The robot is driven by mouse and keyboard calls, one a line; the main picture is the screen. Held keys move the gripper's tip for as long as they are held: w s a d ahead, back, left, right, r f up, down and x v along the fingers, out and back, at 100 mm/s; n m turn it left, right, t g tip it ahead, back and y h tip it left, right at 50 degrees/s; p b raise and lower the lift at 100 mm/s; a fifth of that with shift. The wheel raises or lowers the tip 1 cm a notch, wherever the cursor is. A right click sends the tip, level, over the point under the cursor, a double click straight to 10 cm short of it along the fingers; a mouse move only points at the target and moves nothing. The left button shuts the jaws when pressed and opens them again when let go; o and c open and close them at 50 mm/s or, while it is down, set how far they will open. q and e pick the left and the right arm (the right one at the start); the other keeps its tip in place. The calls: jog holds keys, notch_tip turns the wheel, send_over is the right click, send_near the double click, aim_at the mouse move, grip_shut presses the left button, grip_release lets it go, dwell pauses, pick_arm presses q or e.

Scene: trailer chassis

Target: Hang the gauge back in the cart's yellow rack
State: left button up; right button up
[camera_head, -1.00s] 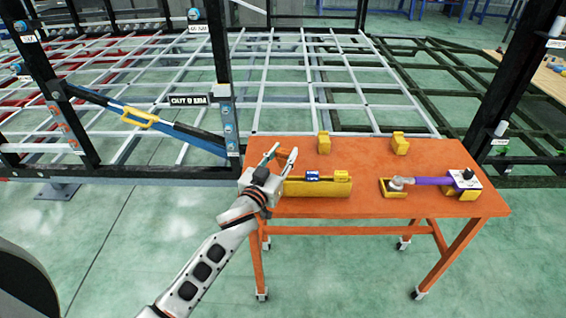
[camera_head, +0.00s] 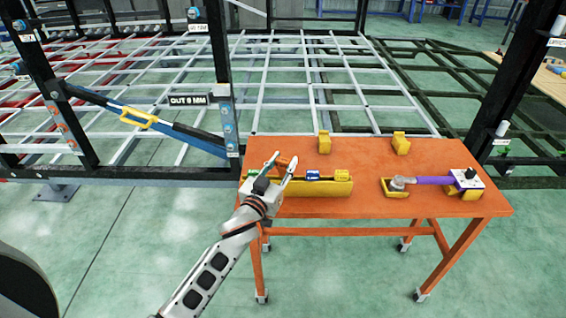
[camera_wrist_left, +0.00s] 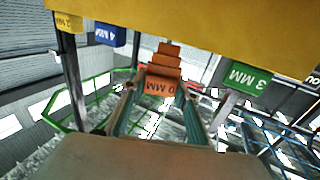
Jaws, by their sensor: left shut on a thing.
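An orange stepped gauge (camera_wrist_left: 160,78) with an MM label is held between the fingers of my left gripper (camera_head: 282,158). In the head view the gauge (camera_head: 283,162) shows as a small orange piece at the fingertips, hard to tell from the orange cart top. The yellow rack (camera_head: 320,189) lies along the near left part of the cart (camera_head: 370,208). My gripper is at the rack's left end, partly covering it. In the wrist view the rack (camera_wrist_left: 210,22) spans the top, apart from the gauge in the picture. My right gripper is out of view.
The rack holds a green gauge (camera_wrist_left: 247,78), a blue gauge (camera_head: 312,175) and a yellow gauge (camera_head: 342,175). Two yellow blocks (camera_head: 324,142) (camera_head: 400,143) stand at the back; a purple-handled tool (camera_head: 432,181) lies right. A black chassis post (camera_head: 222,70) rises behind left.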

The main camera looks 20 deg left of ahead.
pick_arm(q)
jog(key=o, duration=1.3)
jog(key=shift+r, duration=0.1)
jog(key=shift+r+p, duration=0.4)
jog(key=shift+r, duration=0.15)
jog(key=s+a, duration=0.1)
jog(key=s, duration=1.1)
jog(key=s+f+m+g, duration=0.1)
jog(key=s+f+g, duration=0.2)
jog(key=s+f, duration=0.7)
jog(key=s+f+m+g, duration=0.2)
jog(key=s+f+g, duration=0.2)
jog(key=s+f, duration=0.6)
notch_tip(320, 180, down, 4)
jog(key=shift+d+f+h, duration=0.2)
jog(key=shift+d+h, duration=0.05)
jog(key=shift+h, duration=0.15)
